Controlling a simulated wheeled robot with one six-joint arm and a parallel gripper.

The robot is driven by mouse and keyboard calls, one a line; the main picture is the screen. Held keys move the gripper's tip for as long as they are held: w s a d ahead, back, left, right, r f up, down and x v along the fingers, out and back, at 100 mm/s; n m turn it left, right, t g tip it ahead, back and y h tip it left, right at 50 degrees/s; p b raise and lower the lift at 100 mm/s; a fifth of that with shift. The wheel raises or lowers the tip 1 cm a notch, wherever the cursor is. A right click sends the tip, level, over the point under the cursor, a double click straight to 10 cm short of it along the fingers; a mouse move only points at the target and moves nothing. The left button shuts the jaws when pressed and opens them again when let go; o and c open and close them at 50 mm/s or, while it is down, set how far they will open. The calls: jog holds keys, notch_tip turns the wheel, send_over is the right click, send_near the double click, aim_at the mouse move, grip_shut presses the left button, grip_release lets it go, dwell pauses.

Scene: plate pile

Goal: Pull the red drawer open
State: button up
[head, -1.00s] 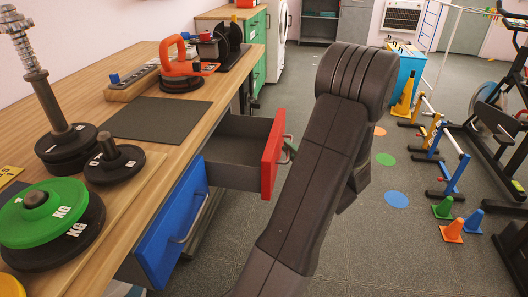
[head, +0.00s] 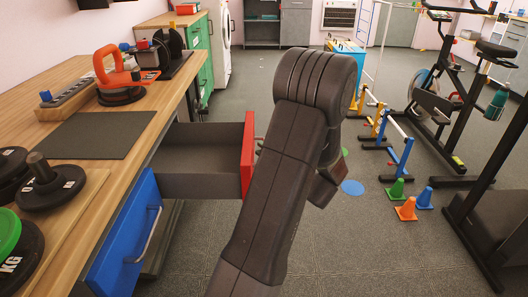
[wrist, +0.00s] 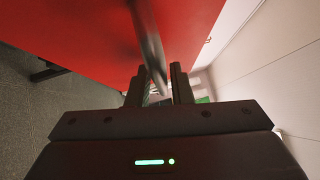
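The red drawer (head: 247,155) is pulled well out from the bench in the head view, its grey inside empty where it shows. Its metal handle (head: 259,146) is partly hidden by my arm. In the wrist view the red front (wrist: 70,35) fills the upper left, and the handle bar (wrist: 150,45) runs down towards the gap between my fingers. My gripper (wrist: 158,85) has its two fingers apart, with the bar's lower end at the gap and space showing beside it. In the head view my gripper is hidden behind my arm.
A closed blue drawer (head: 125,245) sits nearer on the same bench. Small cones (head: 406,208), hurdles and exercise machines stand on the right. Grey floor lies between.

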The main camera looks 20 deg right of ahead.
jog(key=p+v, duration=0.2)
jog(key=v, duration=1.1)
jog(key=shift+s+d, duration=0.2)
jog(key=shift+s, duration=0.1)
jog(key=b+x, duration=0.2)
jog(key=x, duration=1.2)
